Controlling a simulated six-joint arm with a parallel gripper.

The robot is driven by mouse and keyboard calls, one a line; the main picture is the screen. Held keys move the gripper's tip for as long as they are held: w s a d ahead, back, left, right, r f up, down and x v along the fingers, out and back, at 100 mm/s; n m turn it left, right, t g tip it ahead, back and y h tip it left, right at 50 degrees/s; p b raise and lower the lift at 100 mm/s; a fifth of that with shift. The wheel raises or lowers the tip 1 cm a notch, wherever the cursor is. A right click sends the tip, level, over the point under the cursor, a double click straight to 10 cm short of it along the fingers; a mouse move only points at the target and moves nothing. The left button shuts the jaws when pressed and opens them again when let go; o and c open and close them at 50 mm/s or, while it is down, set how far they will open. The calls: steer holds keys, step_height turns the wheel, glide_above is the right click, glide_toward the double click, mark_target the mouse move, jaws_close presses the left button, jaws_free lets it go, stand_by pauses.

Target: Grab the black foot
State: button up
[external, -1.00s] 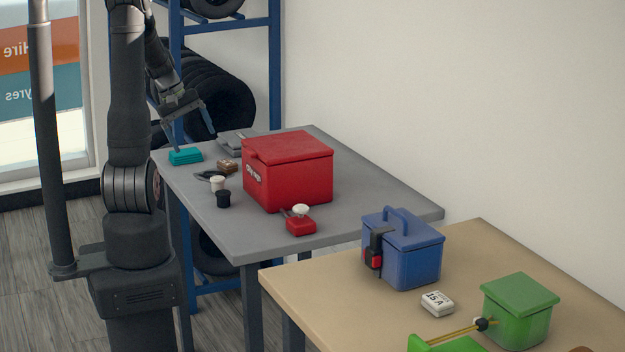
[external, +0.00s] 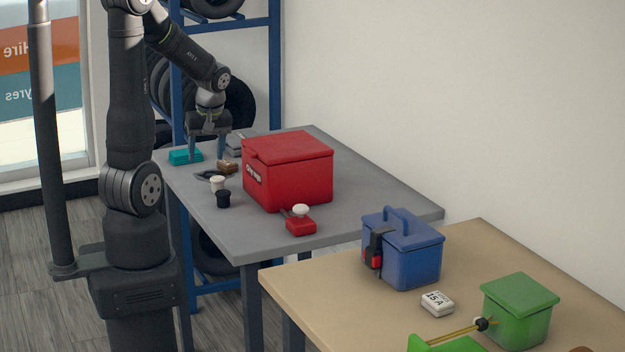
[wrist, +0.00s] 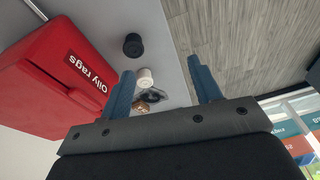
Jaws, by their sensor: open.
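The black foot (external: 223,199) is a small dark round piece standing on the grey table, left of the red box. It also shows in the wrist view (wrist: 133,45), beyond the left fingertip. A similar white foot (external: 217,184) stands close behind it and shows between the fingers in the wrist view (wrist: 144,78). My gripper (external: 207,157) is open and empty, pointing down above the far left part of the table. Its two blue-grey fingers show in the wrist view (wrist: 160,75). It is behind both feet and above the table surface.
The red box (external: 290,172), marked "oily rags", stands right of the feet. A brown block (external: 227,167), a dark curved piece (external: 209,175) and a teal block (external: 185,156) lie near my gripper. A red piece with a white knob (external: 300,222) sits near the front edge.

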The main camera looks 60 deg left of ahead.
steer(key=w+d+r+m+t+y, duration=0.1)
steer(key=w+d+t+y, duration=0.1)
steer(key=w+d+y, duration=0.15)
glide_toward(228, 191)
steer(key=x, duration=0.5)
steer(key=shift+w+a+r, duration=0.15)
steer(key=shift+a+r, duration=0.05)
steer(key=shift+a, duration=0.1)
steer(key=shift+d+f+x, duration=0.1)
steer(key=shift+d+x, duration=0.1)
steer(key=shift+x, duration=1.15)
steer(key=shift+d+f+x, duration=0.15)
steer(key=shift+x, duration=1.25)
steer(key=c, duration=1.1)
